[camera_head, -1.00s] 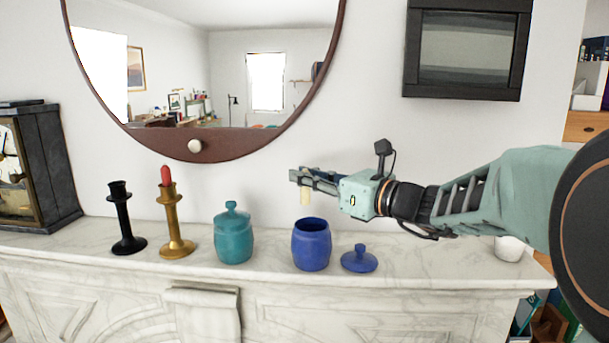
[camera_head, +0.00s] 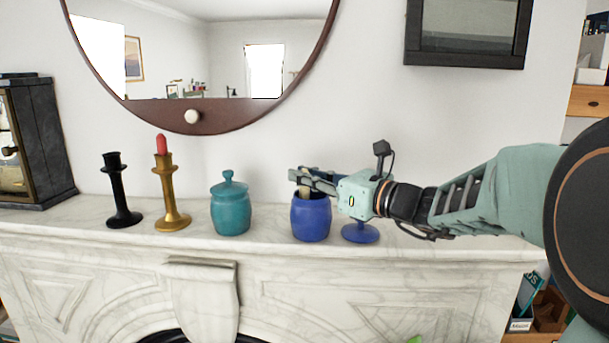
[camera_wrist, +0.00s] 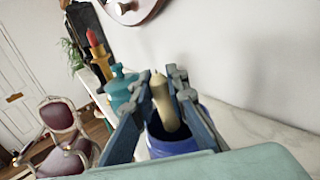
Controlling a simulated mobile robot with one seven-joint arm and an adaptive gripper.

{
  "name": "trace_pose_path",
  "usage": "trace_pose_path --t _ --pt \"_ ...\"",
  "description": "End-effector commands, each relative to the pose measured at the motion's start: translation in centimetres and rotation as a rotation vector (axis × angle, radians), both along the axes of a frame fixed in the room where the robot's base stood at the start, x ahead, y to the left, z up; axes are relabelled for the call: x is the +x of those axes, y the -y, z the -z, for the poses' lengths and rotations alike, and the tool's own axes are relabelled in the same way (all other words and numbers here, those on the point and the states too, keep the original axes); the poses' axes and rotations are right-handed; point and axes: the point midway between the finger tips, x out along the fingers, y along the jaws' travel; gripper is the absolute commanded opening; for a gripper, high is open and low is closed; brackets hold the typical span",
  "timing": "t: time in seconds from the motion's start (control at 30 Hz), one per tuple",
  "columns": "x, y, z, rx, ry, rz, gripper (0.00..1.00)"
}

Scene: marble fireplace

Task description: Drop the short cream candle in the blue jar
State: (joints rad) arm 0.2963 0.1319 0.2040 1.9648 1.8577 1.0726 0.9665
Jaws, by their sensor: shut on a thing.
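The short cream candle (camera_wrist: 163,100) is held upright between the fingers of my gripper (camera_head: 303,180), and it also shows small in the head view (camera_head: 304,192). The blue jar (camera_head: 311,221) stands open on the marble mantel. My gripper is just above the jar's mouth, and the candle's lower part reaches into the opening. In the wrist view the jar (camera_wrist: 174,148) is below and around the candle's lower end. The candle's bottom end is hidden by the jar in the head view.
The blue lid (camera_head: 360,233) lies on the mantel (camera_head: 270,238) right of the jar. A closed teal jar (camera_head: 231,210) stands left of it. Further left are a gold candlestick (camera_head: 170,200) with a red candle (camera_head: 161,144) and a black candlestick (camera_head: 121,196).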

Motion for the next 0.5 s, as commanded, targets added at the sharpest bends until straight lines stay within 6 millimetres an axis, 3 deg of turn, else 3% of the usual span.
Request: trace_pose_path --t 0.23,0.27,0.3,0.4,0.5 --pt "0.0 -0.01 0.0 0.0 0.0 0.0 0.0" --pt "0.0 -0.01 0.0 0.0 0.0 0.0 0.17" --pt "0.0 -0.01 0.0 0.0 0.0 0.0 0.21" --pt "0.0 -0.01 0.0 0.0 0.0 0.0 0.32" --pt "0.0 -0.01 0.0 0.0 0.0 0.0 0.34"
